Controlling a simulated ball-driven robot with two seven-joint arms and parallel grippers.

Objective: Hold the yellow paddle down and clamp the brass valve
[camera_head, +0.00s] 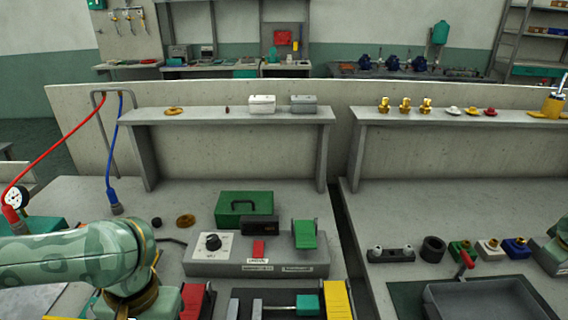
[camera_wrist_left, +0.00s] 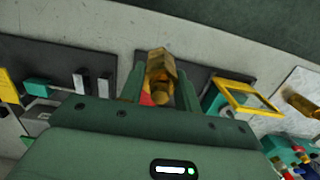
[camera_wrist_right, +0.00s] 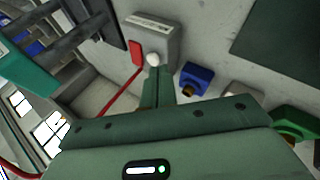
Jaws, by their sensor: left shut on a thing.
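The brass valve (camera_wrist_left: 160,72) is between the fingers of my left gripper (camera_wrist_left: 160,88), which is shut on it, in the left wrist view. A small red part shows just behind the valve. The yellow paddle (camera_head: 337,299) stands at the front edge of the head view, and it also shows at the left edge of the left wrist view (camera_wrist_left: 9,86). Beside it is the clamp with grey jaws and a teal handle (camera_head: 307,304); its jaws (camera_wrist_left: 92,83) look empty. My right gripper (camera_wrist_right: 157,85) looks shut, close to a small white knob (camera_wrist_right: 153,59); contact is unclear.
A grey control box (camera_head: 215,268) with a dial, red button and green paddle (camera_head: 304,234) stands behind the clamp. A red paddle (camera_head: 196,301) is left of it. A grey tray (camera_head: 480,302) and blue fitting (camera_head: 516,247) lie right. A grey box (camera_wrist_right: 155,35) is near my right gripper.

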